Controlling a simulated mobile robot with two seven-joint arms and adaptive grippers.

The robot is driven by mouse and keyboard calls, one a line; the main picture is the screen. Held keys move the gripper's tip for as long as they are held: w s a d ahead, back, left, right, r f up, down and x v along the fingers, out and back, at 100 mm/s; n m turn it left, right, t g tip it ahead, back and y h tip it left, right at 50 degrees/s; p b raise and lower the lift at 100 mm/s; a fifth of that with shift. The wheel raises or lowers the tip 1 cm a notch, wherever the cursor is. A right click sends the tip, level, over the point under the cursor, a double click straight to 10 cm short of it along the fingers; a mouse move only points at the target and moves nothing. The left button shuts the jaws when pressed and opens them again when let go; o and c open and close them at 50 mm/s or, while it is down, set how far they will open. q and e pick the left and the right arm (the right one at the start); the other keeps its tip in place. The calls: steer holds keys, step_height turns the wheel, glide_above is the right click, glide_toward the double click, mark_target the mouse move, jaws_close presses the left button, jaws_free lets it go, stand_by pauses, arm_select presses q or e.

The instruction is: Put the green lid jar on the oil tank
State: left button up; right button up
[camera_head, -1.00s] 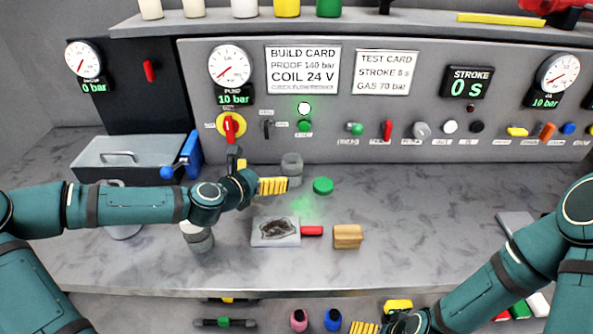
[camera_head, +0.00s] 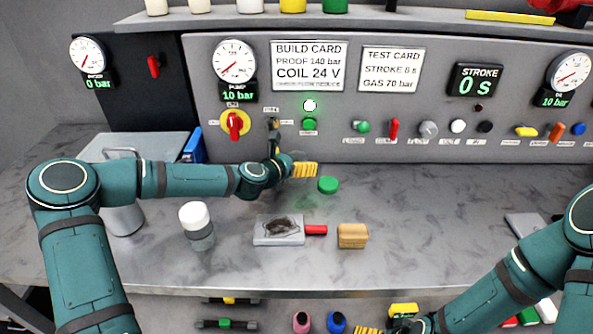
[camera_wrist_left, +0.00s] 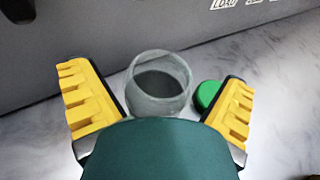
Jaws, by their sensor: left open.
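A round glass jar (camera_wrist_left: 160,85), grey inside and open at the top, stands between the fingers of my left gripper (camera_wrist_left: 158,110) in the left wrist view. Both yellow fingers are spread and apart from it. In the head view my left gripper (camera_head: 294,152) hides most of the jar. A green lid (camera_head: 328,185) lies on the bench just right of it; it also shows beside the right finger in the wrist view (camera_wrist_left: 207,94). A grey box (camera_head: 165,146) at the left, partly behind my left arm, may be the oil tank. My right gripper (camera_head: 367,330) is cut off by the bottom edge.
A white-lidded jar (camera_head: 197,220) stands in front of my left forearm. The control panel (camera_head: 400,120) rises behind.

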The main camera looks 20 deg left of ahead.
arm_select(q)
steer(key=shift+w, duration=0.2)
steer(key=c, duration=1.3)
